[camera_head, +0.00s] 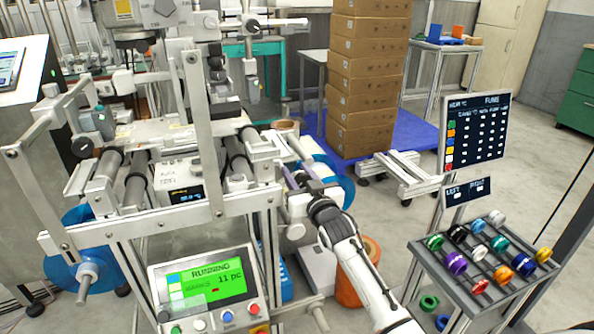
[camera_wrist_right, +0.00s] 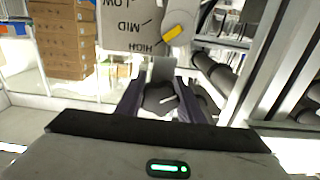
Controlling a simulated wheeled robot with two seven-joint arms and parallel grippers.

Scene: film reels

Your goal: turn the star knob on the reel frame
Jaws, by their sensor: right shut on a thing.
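The reel frame (camera_head: 205,130) is a grey metal machine in the left half of the head view. My right gripper (camera_head: 304,184) is at its right side. In the right wrist view, my right gripper (camera_wrist_right: 160,103) is shut on the dark star knob (camera_wrist_right: 159,95), which sits between its two dark fingers. The knob is hidden by the gripper in the head view. Above it in the wrist view, a grey plate (camera_wrist_right: 122,35) reads LOW, MID and HIGH upside down. A yellow pointer (camera_wrist_right: 179,25) lies closest to HIGH. My left gripper is not in view.
A control panel (camera_head: 207,290) with a green RUNNING screen stands at the front. A rack of coloured reels (camera_head: 480,268) is at the right, under a dark board (camera_head: 476,130). Stacked cardboard boxes (camera_head: 366,75) stand behind. Open floor lies right of the boxes.

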